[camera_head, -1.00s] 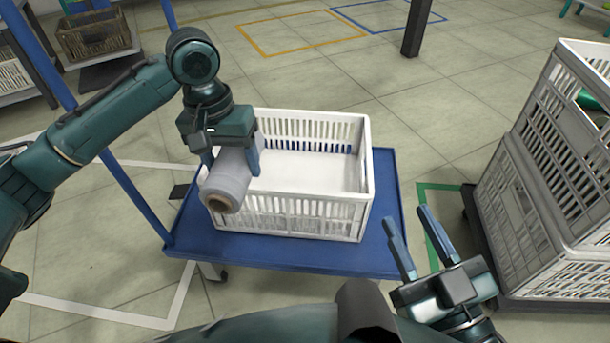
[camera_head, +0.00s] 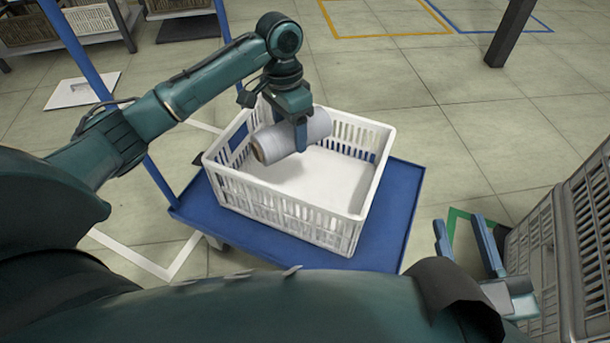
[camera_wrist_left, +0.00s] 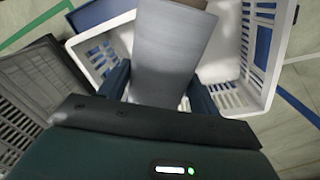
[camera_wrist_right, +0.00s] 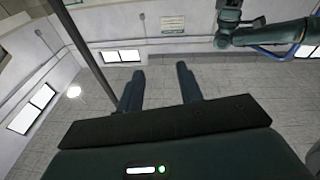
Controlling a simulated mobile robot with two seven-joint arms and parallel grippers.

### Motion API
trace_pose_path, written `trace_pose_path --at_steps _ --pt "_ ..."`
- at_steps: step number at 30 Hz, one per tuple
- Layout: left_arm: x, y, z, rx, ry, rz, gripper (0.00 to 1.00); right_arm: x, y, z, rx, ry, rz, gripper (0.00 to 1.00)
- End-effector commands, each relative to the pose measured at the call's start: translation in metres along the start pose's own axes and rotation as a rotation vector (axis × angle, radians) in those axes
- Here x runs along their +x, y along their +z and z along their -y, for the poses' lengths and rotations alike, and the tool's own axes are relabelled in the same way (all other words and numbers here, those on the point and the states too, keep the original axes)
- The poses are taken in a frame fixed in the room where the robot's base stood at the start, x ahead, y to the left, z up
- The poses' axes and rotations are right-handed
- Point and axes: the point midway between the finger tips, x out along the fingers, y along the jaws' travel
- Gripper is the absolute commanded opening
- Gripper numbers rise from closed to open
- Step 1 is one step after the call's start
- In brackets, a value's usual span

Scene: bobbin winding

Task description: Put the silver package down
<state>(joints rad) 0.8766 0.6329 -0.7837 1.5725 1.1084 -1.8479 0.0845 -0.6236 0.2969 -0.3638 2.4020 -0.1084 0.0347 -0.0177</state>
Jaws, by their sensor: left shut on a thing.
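The silver package (camera_head: 285,142) is a silvery roll with a brown core end facing left in the head view. My left gripper (camera_head: 301,138) is shut on it from above and holds it over the back left part of the white crate (camera_head: 290,226). In the left wrist view the package (camera_wrist_left: 170,50) lies between my two left fingers, with the crate (camera_wrist_left: 262,50) beneath. I cannot tell whether the package touches the crate. My right gripper (camera_head: 468,248) is open and empty at the right; its spread fingers also show in the right wrist view (camera_wrist_right: 160,88).
The crate stands on a blue cart (camera_head: 395,225) with blue upright posts at its left. Stacked grey crates (camera_head: 565,235) stand at the right, close to my right gripper. The visible crate floor (camera_head: 325,180) is bare. A dark post (camera_head: 510,35) stands behind.

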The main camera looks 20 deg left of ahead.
Motion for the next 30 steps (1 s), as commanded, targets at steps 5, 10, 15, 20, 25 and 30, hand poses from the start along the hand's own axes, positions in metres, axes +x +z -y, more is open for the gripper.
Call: trace_pose_path --at_steps 5,10,15,20,25,30 --pt "0.026 0.002 0.032 0.328 0.005 0.037 0.33 -0.003 -0.003 -0.003 -0.027 0.011 0.029 0.36" --pt "0.058 0.014 0.057 0.643 0.006 0.069 0.33 -0.004 -0.002 -0.005 -0.056 0.015 0.048 0.36" --pt "0.083 0.029 0.072 0.88 0.003 0.09 0.33 -0.007 -0.001 -0.004 -0.072 0.017 0.065 0.36" --pt "0.097 0.037 0.078 0.992 0.0 0.099 0.33 -0.009 0.005 -0.004 -0.077 0.021 0.08 0.36" --pt "0.119 0.038 0.081 1.014 0.0 0.102 0.33 -0.011 0.014 -0.003 -0.069 0.023 0.074 0.36" --pt "0.152 0.038 0.084 1.014 0.001 0.102 0.33 -0.009 0.015 -0.002 -0.033 0.023 0.038 0.36"
